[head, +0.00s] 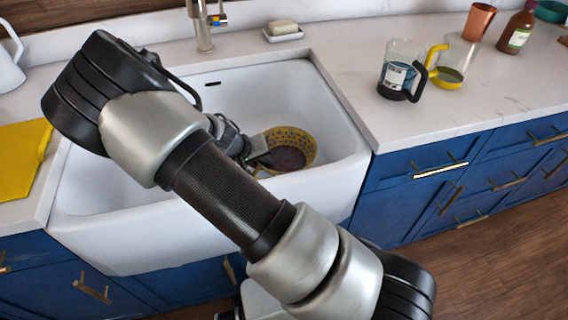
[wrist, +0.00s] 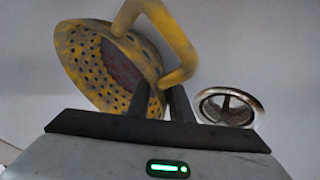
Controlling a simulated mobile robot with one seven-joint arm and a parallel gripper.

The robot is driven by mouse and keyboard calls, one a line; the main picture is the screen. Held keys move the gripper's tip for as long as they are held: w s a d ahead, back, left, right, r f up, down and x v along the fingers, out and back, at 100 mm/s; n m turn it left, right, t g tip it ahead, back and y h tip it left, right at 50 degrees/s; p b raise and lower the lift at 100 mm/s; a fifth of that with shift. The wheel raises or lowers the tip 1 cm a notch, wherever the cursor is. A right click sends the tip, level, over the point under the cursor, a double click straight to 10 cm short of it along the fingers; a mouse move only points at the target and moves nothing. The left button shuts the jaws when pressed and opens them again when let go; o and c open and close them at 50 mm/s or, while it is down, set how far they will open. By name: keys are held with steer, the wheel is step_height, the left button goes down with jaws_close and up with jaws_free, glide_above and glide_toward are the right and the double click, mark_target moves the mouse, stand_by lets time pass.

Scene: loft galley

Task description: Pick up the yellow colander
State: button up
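The yellow colander (head: 303,141), dotted with holes and dark inside, sits in the white sink's right part. In the wrist view the colander (wrist: 80,55) is tilted, with its thick yellow loop handle (wrist: 186,50) towards me. My gripper (wrist: 162,92) is open, its two dark fingers apart, with the handle's lower bend at or just beyond the fingertips. I cannot tell whether they touch it. In the head view my gripper (head: 262,160) reaches into the sink at the colander's left side, and my arm hides part of the sink.
The sink (head: 345,140) has a raised front wall and a metal drain (wrist: 229,107). A faucet (head: 203,30) and soap dish (head: 284,35) stand behind. Two handled jugs (head: 397,75) (head: 450,70) stand on the right counter. A yellow cloth (head: 20,155) lies at left.

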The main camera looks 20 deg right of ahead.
jaws_close()
stand_by(0.4)
